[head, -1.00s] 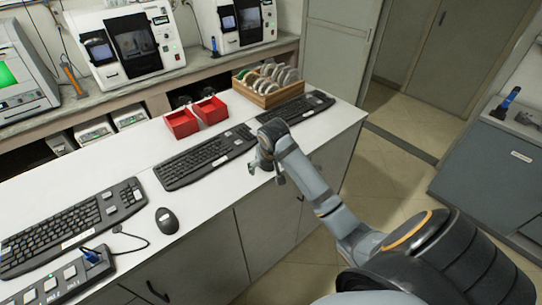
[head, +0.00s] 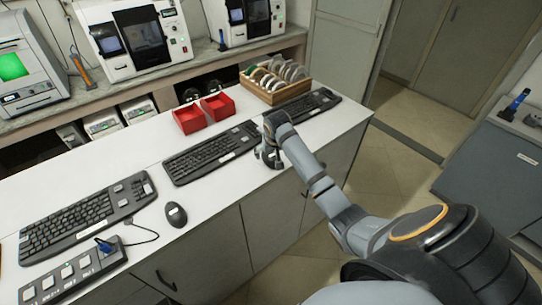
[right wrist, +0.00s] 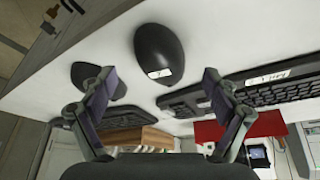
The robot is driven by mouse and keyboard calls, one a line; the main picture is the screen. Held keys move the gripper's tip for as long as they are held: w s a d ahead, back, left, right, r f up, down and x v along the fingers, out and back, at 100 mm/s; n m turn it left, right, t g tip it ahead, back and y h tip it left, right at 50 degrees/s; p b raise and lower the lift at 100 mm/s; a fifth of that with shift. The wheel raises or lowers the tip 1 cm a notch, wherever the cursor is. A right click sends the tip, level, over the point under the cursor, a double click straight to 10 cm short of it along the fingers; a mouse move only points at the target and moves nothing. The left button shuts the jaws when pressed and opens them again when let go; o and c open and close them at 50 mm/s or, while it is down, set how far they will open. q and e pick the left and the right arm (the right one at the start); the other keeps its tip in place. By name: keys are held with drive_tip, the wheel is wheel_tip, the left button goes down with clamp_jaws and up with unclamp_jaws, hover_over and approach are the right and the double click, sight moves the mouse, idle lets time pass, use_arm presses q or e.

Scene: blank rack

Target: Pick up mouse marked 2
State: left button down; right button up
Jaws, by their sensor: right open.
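In the right wrist view, a dark mouse with a small white label (right wrist: 158,55) lies on the white counter, beyond and between my fingertips. The mark on its label is too small to read surely. A second dark mouse (right wrist: 98,80) lies left of it, partly hidden behind a finger. My right gripper (right wrist: 159,80) is open and empty, with a finger on each side. In the head view my right gripper (head: 268,157) is low at the counter's front edge, hiding most of what lies under it. Another black mouse (head: 176,214) lies farther left. My left gripper is not in view.
Black keyboards (head: 210,152) line the white counter (head: 215,195). Red bins (head: 189,119) and a wooden rack of discs (head: 275,82) stand behind my gripper. A switch box (head: 75,275) sits at the lower left.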

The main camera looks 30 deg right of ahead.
sight(272, 156)
drive_tip(key=shift+x, duration=1.55)
drive_tip(key=shift+r, duration=0.1)
drive_tip(key=c, duration=1.3)
